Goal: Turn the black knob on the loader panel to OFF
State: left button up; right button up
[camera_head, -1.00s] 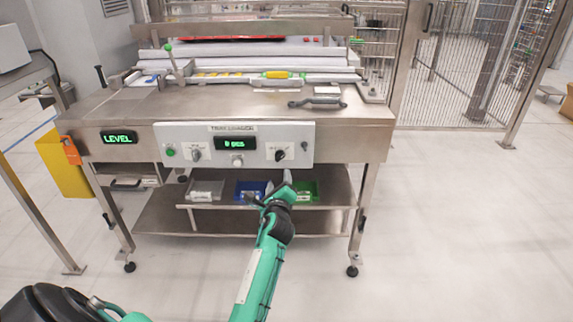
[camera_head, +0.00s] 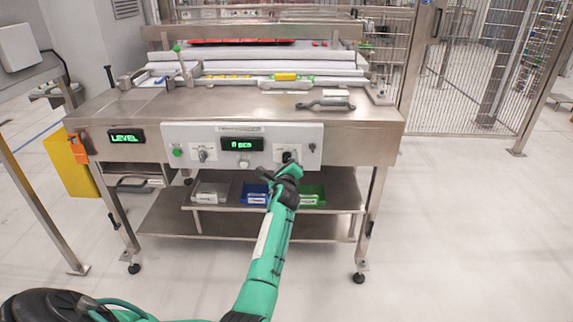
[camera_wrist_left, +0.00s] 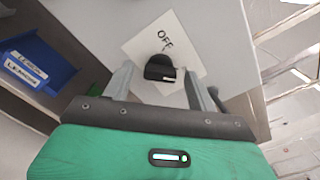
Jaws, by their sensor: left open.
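The loader panel (camera_head: 272,136) is a pale plate on the front of the steel table, with a green display. In the left wrist view, the black knob (camera_wrist_left: 159,66) sits on a white label plate with the word OFF above it. A small white mark shows on the knob's lower right part. My left gripper (camera_wrist_left: 158,82) is open, with one finger to each side of the knob; I cannot tell whether they touch it. In the head view the left gripper (camera_head: 290,164) is at the panel's right part and largely covers the knob. My right gripper is not in view.
A second knob (camera_head: 203,155) and a green button (camera_head: 178,152) are on the panel's left part. A blue bin (camera_head: 254,193) and a green bin (camera_head: 313,196) stand on the shelf below. A dark handle (camera_head: 325,105) lies on the tabletop.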

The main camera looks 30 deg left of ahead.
pick_arm(q)
jog(key=c, duration=1)
